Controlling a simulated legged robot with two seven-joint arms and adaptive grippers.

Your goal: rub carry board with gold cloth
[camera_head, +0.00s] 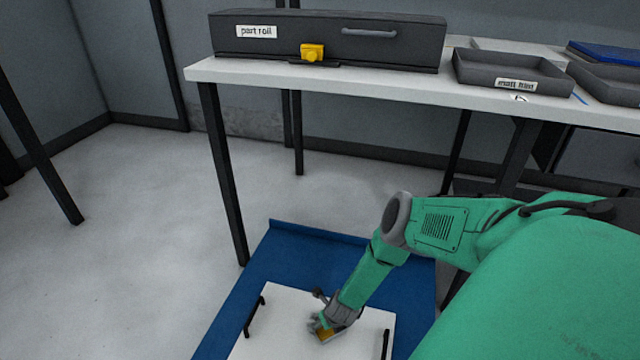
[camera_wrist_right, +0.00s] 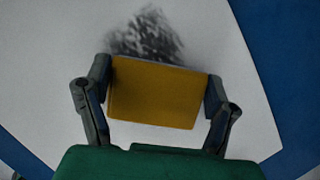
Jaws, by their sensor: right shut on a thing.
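The carry board (camera_head: 270,322) is a white panel with black handles, lying on a blue surface low in the head view. Its white face (camera_wrist_right: 50,60) fills much of the right wrist view, with a dark smudge (camera_wrist_right: 150,36) just beyond the cloth. My right gripper (camera_head: 324,328) is over the middle of the board. It is shut on the gold cloth (camera_wrist_right: 152,94), a flat yellow-gold piece held between both fingers. The cloth is at or very near the board; exact contact cannot be told. My left gripper is not in view.
A blue mat or tray (camera_head: 310,245) surrounds the board. A white table (camera_head: 400,90) stands behind it, with a dark box (camera_head: 290,40) labelled "part roil", a yellow item (camera_head: 312,52) and a grey tray (camera_head: 510,70). Table legs stand near the blue surface. Floor on the left is clear.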

